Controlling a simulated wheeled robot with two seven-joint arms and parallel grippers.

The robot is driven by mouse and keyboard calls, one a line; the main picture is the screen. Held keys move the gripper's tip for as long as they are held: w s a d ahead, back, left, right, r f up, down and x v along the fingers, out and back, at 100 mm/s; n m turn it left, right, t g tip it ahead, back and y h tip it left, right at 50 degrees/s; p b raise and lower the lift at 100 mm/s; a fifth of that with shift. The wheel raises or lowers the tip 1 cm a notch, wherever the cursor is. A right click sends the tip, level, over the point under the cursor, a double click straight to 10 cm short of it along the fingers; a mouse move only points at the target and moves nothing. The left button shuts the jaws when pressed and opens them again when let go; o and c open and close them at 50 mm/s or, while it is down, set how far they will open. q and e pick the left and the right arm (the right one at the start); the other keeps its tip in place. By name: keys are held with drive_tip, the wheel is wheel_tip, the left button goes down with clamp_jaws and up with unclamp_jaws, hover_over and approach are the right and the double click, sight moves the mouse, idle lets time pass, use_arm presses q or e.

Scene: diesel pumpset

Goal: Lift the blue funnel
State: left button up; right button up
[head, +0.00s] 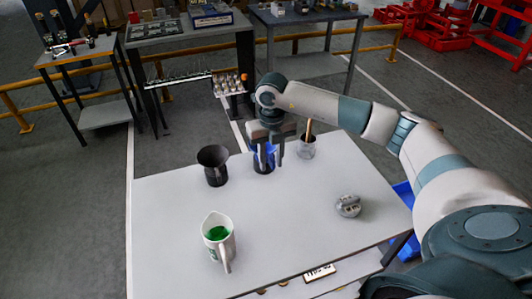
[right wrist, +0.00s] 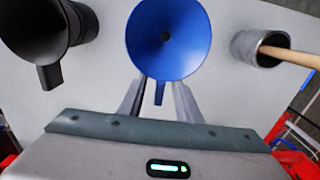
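The blue funnel (head: 269,153) is at the far edge of the white table, partly hidden by my right gripper (head: 271,163) in the head view. In the right wrist view, the blue funnel (right wrist: 185,45) shows its round mouth and dark centre hole. A short blue tab hangs from its near rim. My right gripper (right wrist: 160,88) has its two fingers apart, one on each side of this tab, with gaps visible. The fingertips end near the rim. I cannot tell what the funnel's lower end rests on. My left gripper is not in view.
A black funnel (head: 213,157) stands left of the blue one; a cup with a wooden handle (head: 307,147) stands right. A white jug with green contents (head: 219,238) is in front, a silvery rounded part (head: 348,206) at right. The white table (head: 285,225) is clear between them.

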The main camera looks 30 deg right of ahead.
clamp_jaws()
drive_tip(key=shift+r, duration=0.1)
idle(0.3)
